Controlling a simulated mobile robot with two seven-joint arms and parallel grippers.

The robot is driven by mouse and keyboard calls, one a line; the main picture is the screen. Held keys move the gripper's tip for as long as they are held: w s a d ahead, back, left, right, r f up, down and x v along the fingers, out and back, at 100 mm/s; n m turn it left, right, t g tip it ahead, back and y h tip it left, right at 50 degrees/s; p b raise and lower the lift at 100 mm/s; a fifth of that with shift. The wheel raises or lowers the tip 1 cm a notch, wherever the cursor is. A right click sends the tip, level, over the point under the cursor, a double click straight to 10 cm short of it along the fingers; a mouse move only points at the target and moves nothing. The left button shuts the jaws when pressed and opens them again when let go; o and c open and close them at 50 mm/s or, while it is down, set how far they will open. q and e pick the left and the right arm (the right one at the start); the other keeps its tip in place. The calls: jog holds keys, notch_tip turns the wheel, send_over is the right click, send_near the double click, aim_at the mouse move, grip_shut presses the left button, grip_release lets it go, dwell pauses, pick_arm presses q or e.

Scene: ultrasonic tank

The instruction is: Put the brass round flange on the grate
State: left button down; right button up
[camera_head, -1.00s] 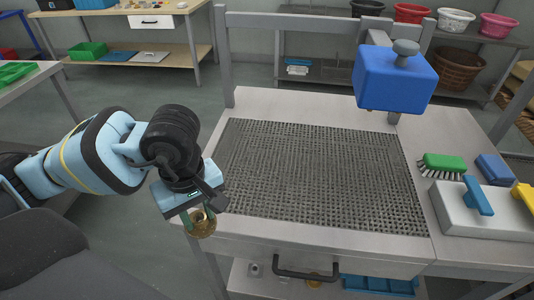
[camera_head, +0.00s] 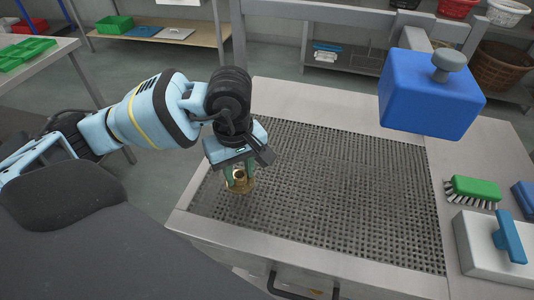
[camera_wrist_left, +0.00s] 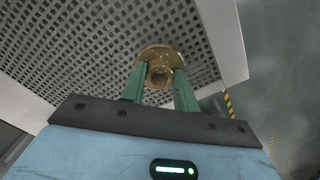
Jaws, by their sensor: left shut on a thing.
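The brass round flange (camera_head: 240,181) is held in my left gripper (camera_head: 239,175) over the left front part of the grate (camera_head: 340,190). The grate is a grey perforated panel set in the pale bench top. In the left wrist view the flange (camera_wrist_left: 161,65) sits between the two green fingers of my left gripper (camera_wrist_left: 160,85), with the grate (camera_wrist_left: 90,40) behind it. Whether the flange touches the grate or hangs just above it, I cannot tell. My right gripper is not in view.
A blue box with a grey knob (camera_head: 433,92) hangs over the back right of the grate. A green brush (camera_head: 474,188) and a white block with a blue handle (camera_head: 490,245) lie right of the grate. Most of the grate is bare.

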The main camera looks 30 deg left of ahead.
pick_arm(q)
jog(key=w, duration=1)
jog(key=shift+w+d+f, duration=0.2)
jog(key=shift+d+f, duration=0.05)
jog(key=shift+f, duration=0.15)
jog(key=shift+w+f, duration=0.15)
jog(key=shift+f, duration=0.1)
jog(key=shift+f+p, duration=0.4)
jog(key=shift+f, duration=1.1)
jog(key=shift+f, duration=0.2)
jog(key=c, duration=1.1)
grip_release()
jog(key=shift+o, duration=0.2)
notch_tip(320, 180, up, 12)
jog(key=shift+r, duration=0.15)
